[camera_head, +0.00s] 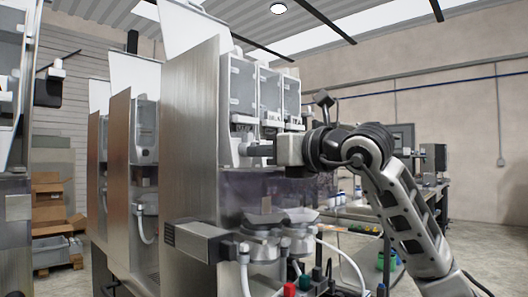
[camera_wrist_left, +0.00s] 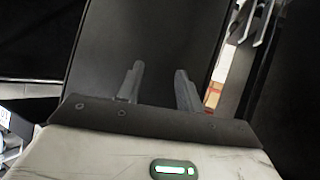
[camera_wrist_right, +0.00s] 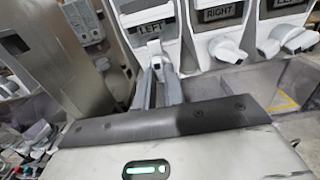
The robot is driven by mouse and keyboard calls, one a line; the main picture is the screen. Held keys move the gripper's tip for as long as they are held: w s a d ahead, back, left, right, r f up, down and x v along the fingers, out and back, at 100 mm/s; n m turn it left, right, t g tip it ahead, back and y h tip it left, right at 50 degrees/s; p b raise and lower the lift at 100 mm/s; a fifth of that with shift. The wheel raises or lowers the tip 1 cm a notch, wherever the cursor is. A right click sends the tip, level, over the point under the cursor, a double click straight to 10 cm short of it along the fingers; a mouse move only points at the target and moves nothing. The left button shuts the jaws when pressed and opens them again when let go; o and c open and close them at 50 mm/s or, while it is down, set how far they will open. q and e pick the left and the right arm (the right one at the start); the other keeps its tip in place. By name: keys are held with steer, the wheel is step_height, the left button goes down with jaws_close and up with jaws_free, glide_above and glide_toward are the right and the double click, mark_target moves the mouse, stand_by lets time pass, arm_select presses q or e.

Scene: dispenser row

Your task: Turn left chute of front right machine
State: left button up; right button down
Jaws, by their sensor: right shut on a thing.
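The front right machine (camera_head: 192,115) stands in the middle of the head view, with a brushed metal side and grey dispenser units facing right. My right gripper (camera_head: 254,150) is at the chutes below these units. In the right wrist view its fingers (camera_wrist_right: 159,85) are closed together on the left chute (camera_wrist_right: 154,48), a light grey spout under a "LEFT" label (camera_wrist_right: 152,27). The fingers hide part of this chute. My left gripper (camera_wrist_left: 158,84) shows only in the left wrist view, with its fingers apart and nothing between them, before a dark panel.
In the right wrist view, the chute under the "RIGHT" label (camera_wrist_right: 226,48) and another chute (camera_wrist_right: 285,40) lie to the right of my gripper. More machines (camera_head: 120,150) stand behind on the left. Below are metal funnels (camera_head: 265,230). A workbench (camera_head: 430,190) stands at the back right.

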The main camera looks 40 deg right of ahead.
steer(key=c, duration=1.5)
jaws_free()
steer(key=shift+s, duration=0.1)
